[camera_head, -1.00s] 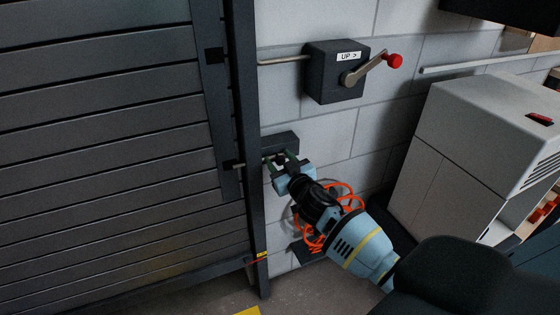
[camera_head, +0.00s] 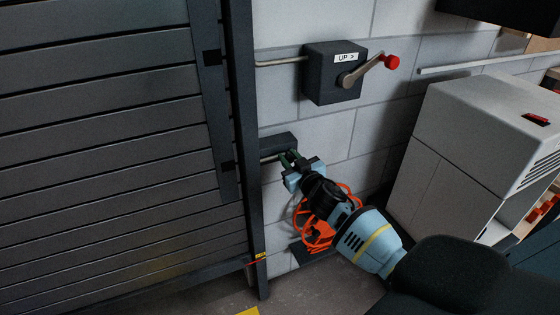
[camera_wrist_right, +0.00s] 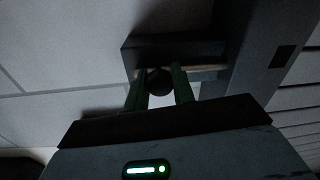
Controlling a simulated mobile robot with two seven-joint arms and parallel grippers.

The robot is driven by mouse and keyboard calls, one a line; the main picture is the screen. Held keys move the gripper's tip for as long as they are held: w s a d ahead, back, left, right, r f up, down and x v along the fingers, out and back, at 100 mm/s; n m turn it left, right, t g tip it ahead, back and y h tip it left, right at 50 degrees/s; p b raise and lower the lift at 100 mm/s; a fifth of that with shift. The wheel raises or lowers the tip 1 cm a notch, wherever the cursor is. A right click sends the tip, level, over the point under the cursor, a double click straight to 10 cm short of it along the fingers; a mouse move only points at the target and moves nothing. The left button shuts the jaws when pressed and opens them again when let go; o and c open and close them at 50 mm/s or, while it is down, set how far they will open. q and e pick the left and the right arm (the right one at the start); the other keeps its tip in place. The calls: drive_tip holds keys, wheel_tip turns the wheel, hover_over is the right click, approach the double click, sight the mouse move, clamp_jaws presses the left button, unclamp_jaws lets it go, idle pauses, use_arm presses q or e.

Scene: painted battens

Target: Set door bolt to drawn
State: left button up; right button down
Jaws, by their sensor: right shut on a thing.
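The door bolt's dark housing (camera_head: 278,143) is fixed to the block wall just right of the dark door post. Its pale rod (camera_head: 270,159) runs below the housing toward the post. My right gripper (camera_head: 287,158) is shut on the bolt's knob, near the housing's right end. In the right wrist view the dark round knob (camera_wrist_right: 158,82) sits between the two green fingers (camera_wrist_right: 160,88), with the pale rod (camera_wrist_right: 208,74) running off to the right. In the head view the fingers mostly hide the knob. My left gripper is not in view.
The slatted door (camera_head: 110,150) fills the left, with a dark bracket (camera_head: 228,166) at bolt height. Above is a crank box (camera_head: 330,75) marked "UP >" with a red-knobbed handle (camera_head: 391,62). An orange cable coil (camera_head: 318,232) hangs behind my wrist. A white cabinet (camera_head: 470,130) stands right.

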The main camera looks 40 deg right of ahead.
drive_tip(key=shift+s+d, duration=0.1)
drive_tip(key=shift+d, duration=0.3)
drive_tip(key=c, duration=1.2)
unclamp_jaws()
drive_tip(key=shift+d, duration=0.1)
drive_tip(key=shift+s, duration=0.1)
drive_tip(key=shift+s+a, duration=0.2)
drive_tip(key=shift+s, duration=0.05)
drive_tip(key=shift+s+a, duration=0.2)
drive_tip(key=shift+s, duration=1)
drive_tip(key=shift+s+a, duration=0.15)
drive_tip(key=shift+s, duration=1)
drive_tip(key=shift+s+a, duration=0.2)
drive_tip(key=shift+s, duration=1)
